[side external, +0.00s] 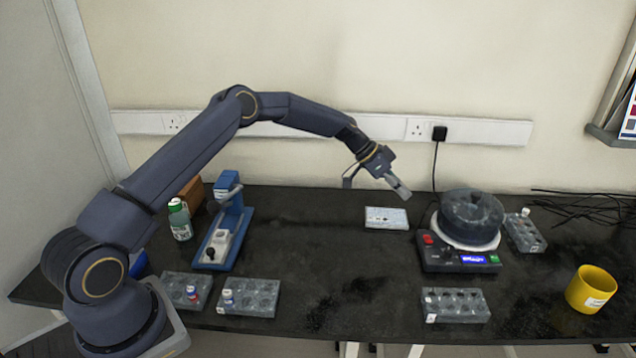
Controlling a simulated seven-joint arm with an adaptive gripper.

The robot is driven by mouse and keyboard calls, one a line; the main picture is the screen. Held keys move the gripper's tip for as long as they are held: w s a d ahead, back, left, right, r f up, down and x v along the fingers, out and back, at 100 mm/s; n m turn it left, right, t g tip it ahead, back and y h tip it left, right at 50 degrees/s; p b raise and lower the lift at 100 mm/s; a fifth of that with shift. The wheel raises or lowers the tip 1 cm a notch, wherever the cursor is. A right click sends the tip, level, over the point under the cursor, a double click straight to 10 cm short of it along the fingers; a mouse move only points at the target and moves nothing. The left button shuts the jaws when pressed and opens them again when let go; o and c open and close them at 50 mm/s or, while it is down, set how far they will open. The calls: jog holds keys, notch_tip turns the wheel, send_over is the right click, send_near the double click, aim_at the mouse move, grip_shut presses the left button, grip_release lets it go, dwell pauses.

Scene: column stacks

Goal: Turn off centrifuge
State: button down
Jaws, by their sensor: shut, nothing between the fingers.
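The centrifuge (458,262) stands at the right of the black bench, with a dark round rotor (470,216) on top. Its front panel has a red button (428,239) at the left, a lit blue display (473,259) and a green button (494,259) at the right. My gripper (403,191) is shut and empty. It is in the air to the upper left of the centrifuge, pointing down and right, apart from it. Whether the rotor is spinning cannot be told.
A white box (386,218) lies below my gripper. Grey racks (455,305) stand at the front, one (525,232) right of the centrifuge. A yellow mug (591,289) is at right. A blue stand (225,235) and green-capped bottle (180,220) are at left. The bench middle is clear.

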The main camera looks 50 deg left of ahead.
send_near(432, 239)
jog(key=w+d, duration=0.3)
jog(key=f, duration=0.3)
jog(key=shift+s+d+f, duration=0.2)
jog(key=shift+d+f, duration=0.05)
jog(key=shift+f, duration=0.45)
